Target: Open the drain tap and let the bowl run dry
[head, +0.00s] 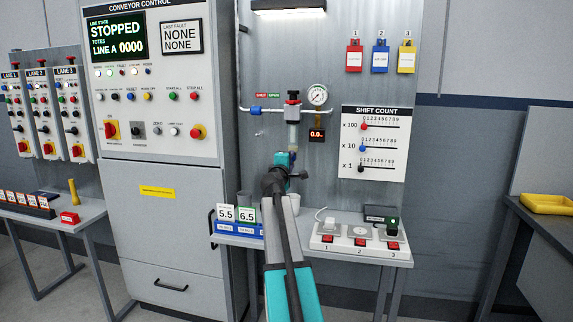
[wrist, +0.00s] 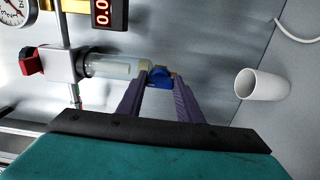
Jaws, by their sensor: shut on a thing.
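The bowl (wrist: 110,68) is a clear, pale cylinder under a grey filter body with a red knob (wrist: 29,61). It lies sideways in the wrist view, and its liquid level is hard to tell. In the head view the bowl (head: 293,136) hangs on the metal panel. The blue drain tap (wrist: 160,75) is at the bowl's lower end. My gripper (wrist: 159,80) has its two purple fingers on either side of the tap and is shut on it. Whether the tap is turned open cannot be told.
A white cup (wrist: 262,84) stands apart from the bowl's lower end. A pressure gauge (head: 318,95) and a small red readout (head: 316,134) sit close to the bowl. A blue-handled valve (head: 256,109) is on the pipe. A switch box (head: 359,237) stands on the shelf below.

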